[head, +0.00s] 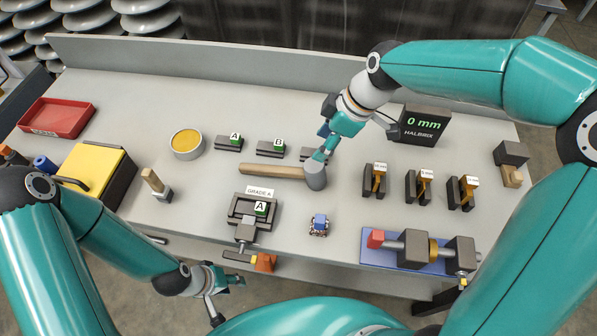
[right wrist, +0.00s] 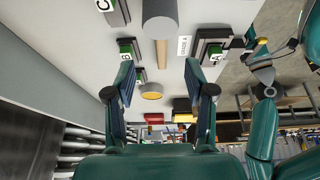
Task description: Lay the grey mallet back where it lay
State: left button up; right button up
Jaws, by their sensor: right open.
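The grey mallet has a thick grey head (head: 316,176) and a wooden handle (head: 270,171) and lies on the bench, its handle pointing left. My right gripper (head: 320,147) is open just above and behind the head. In the right wrist view the mallet's head (right wrist: 160,18) and handle show beyond the spread fingertips (right wrist: 161,75), not held. The head view does not show whether a finger touches it. My left gripper (head: 226,297) is open and empty, off the bench's front edge.
Blocks tagged A (head: 230,143) and B (head: 271,148) lie behind the handle, with a third partly hidden by my right gripper. A GRADE A fixture (head: 240,222) stands in front. A yellow-topped round tin (head: 187,143) is left. A 0 mm display (head: 420,128) stands behind right.

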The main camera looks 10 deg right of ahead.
aim_at(305, 164)
jog(key=x, duration=0.9)
jog(key=shift+a+f+p, duration=0.1)
jog(key=shift+f+p, duration=0.2)
jog(key=shift+p, duration=0.1)
jog(key=shift+p+x, duration=0.85)
jog(key=shift+x, duration=1.7)
jog(key=shift+c, duration=0.3)
grip_shut()
